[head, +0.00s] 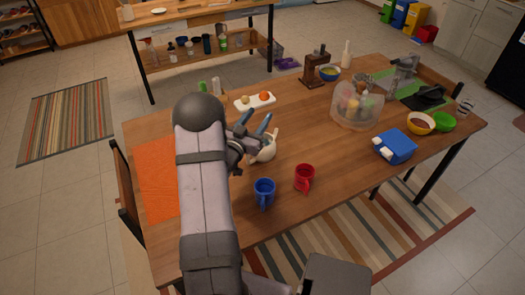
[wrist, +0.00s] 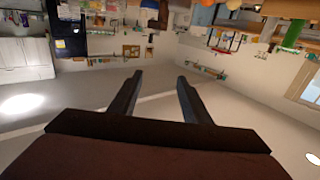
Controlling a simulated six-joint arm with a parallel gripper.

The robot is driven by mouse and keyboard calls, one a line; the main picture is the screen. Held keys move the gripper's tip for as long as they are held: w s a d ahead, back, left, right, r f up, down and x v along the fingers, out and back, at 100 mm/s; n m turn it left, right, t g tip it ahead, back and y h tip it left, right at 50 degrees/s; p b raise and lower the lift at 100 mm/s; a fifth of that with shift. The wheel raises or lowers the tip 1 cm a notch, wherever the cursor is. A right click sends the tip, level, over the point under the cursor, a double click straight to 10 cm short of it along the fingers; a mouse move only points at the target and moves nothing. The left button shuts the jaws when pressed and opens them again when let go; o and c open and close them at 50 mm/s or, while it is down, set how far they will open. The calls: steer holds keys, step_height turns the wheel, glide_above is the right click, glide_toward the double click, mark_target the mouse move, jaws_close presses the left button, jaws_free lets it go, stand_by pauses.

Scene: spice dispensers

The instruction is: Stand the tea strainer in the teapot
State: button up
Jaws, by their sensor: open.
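A cream-white teapot (head: 265,152) stands on the wooden table in the head view, partly hidden by my gripper and arm. A small pale part sticks up at its right side; I cannot tell whether it is its spout or something else. I cannot make out the tea strainer in either view. My gripper (head: 257,119) is just above and behind the teapot in the picture, its two bluish fingers apart. In the wrist view my gripper (wrist: 158,78) is open, with nothing between the fingers, and faces out across the room.
A blue mug (head: 264,190) and a red mug (head: 304,177) stand in front of the teapot. A white board (head: 246,104) with fruit lies behind my gripper. A clear container (head: 356,108) and a blue box (head: 395,146) stand to the right. Bare table lies between.

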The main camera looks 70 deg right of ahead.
steer(key=shift+w+a, duration=0.1)
steer(key=shift+a, duration=1)
steer(key=w+a+f+n+t+y, duration=0.1)
steer(key=w+a+n+t+y, duration=0.25)
steer(key=w+a, duration=0.6)
steer(key=w+a+f+n+t+y, duration=0.2)
steer(key=w+a+n+t+y, duration=0.25)
steer(key=w, duration=0.85)
steer(key=w+a+n+t+y, duration=0.1)
steer(key=w+a+y, duration=0.25)
steer(key=a, duration=0.85)
steer(key=s+a+f+n+g+y+p, duration=0.1)
steer(key=s+a+n+g+y, duration=0.2)
steer(key=a, duration=0.9)
steer(key=s+a+f+n+g+y, duration=0.1)
steer(key=s+a+n+y, duration=0.3)
steer(key=a, duration=0.9)
steer(key=s+a+r+n+g, duration=0.1)
steer(key=s+a+n+g, duration=0.2)
steer(key=s, duration=0.7)
steer(key=shift+s+a+r, duration=0.15)
steer(key=shift+s+a, duration=0.25)
steer(key=shift+a, duration=0.2)
